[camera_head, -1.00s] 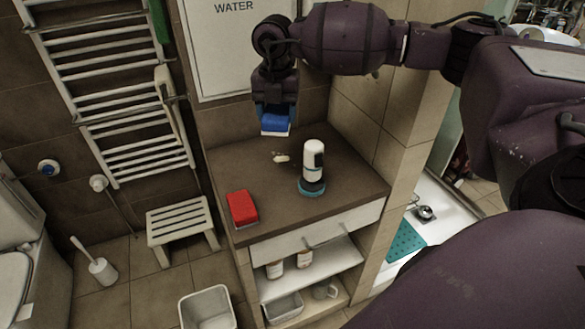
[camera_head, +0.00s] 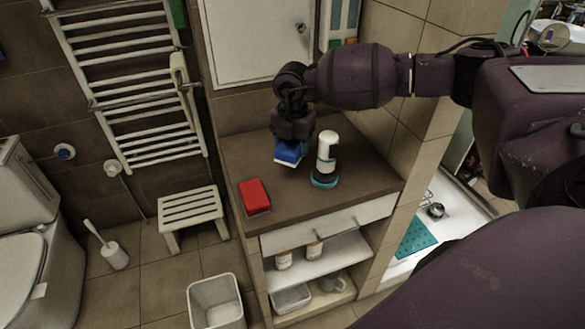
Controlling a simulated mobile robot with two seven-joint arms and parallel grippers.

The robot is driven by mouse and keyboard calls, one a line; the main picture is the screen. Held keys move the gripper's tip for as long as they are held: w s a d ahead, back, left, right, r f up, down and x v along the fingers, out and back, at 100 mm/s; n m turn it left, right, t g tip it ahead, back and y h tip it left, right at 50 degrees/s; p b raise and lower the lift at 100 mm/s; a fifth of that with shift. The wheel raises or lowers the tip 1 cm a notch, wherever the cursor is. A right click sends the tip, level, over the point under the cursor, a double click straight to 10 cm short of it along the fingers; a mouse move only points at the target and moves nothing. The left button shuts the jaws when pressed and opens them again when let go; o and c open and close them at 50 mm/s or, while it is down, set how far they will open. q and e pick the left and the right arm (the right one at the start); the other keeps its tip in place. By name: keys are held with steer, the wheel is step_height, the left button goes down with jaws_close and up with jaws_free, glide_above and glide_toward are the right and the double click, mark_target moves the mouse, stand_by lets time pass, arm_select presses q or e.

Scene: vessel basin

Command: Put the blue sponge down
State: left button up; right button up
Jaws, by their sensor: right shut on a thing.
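The blue sponge (camera_head: 289,153), with a pale underside, is in my right gripper (camera_head: 290,142), which is shut on it. The sponge is tilted and close over the dark countertop (camera_head: 330,199), left of a white bottle. I cannot tell whether its lower edge touches the top. My gripper's fingertips are partly hidden by the sponge and the wrist. My left gripper is not in view.
A white bottle with a teal base (camera_head: 326,160) stands just right of the sponge. A red sponge (camera_head: 254,196) lies at the counter's front left. Bare counter lies between them and along the front. A towel rack (camera_head: 135,90) is at the left.

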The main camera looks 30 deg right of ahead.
mark_target(293, 177)
steer(key=shift+f+b, duration=0.4)
steer(key=shift+f, duration=3.7)
steer(key=shift+f, duration=0.1)
steer(key=o, duration=0.6)
